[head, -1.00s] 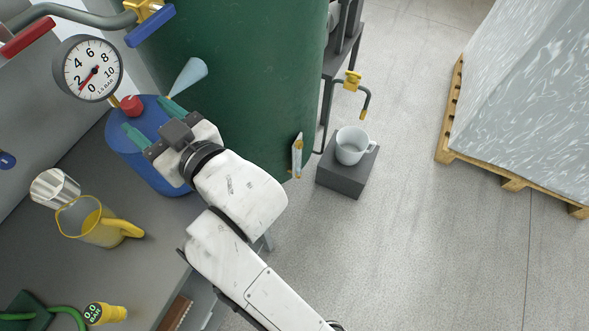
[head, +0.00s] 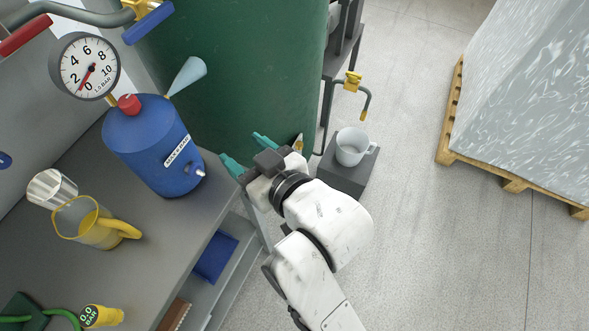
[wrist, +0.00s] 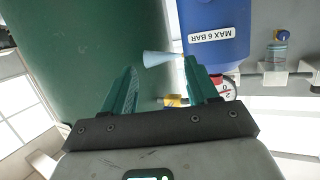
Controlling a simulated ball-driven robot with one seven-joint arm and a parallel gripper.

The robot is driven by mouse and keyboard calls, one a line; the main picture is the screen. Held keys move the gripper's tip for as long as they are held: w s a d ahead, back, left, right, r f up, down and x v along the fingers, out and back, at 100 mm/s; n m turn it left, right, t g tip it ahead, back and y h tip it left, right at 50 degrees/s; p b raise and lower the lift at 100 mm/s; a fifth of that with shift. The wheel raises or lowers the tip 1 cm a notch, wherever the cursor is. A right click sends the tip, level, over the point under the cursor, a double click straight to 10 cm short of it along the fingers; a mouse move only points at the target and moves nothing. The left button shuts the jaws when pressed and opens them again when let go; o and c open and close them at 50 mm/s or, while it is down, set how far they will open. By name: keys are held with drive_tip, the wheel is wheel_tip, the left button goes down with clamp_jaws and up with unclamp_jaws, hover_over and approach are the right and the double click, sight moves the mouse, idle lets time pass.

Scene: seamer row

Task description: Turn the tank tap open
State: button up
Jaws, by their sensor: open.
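A brass-yellow tap (head: 352,81) with a curved dark spout sticks out at the right side of the big green tank (head: 235,75) in the head view. A white mug (head: 352,146) stands upright below the spout on a dark block (head: 342,175). My gripper (head: 247,149) is open and empty, in front of the tank's lower part, left of and nearer than the tap. Its teal fingers point to the upper left, apart from the tap. In the wrist view the open fingers (wrist: 163,90) frame the green tank and a pale blue cone; a small yellow fitting there is unclear.
A blue-handled valve (head: 148,22) is above. A wrapped pallet (head: 525,100) stands at right; the floor between is clear.

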drive_tip(key=d+f+m+h, duration=0.1)
drive_tip(key=d+f+h, duration=0.1)
drive_tip(key=d+f, duration=0.4)
drive_tip(key=shift+d+m+g+h, duration=0.4)
drive_tip(key=shift+d, duration=0.65)
drive_tip(key=shift+w, duration=0.1)
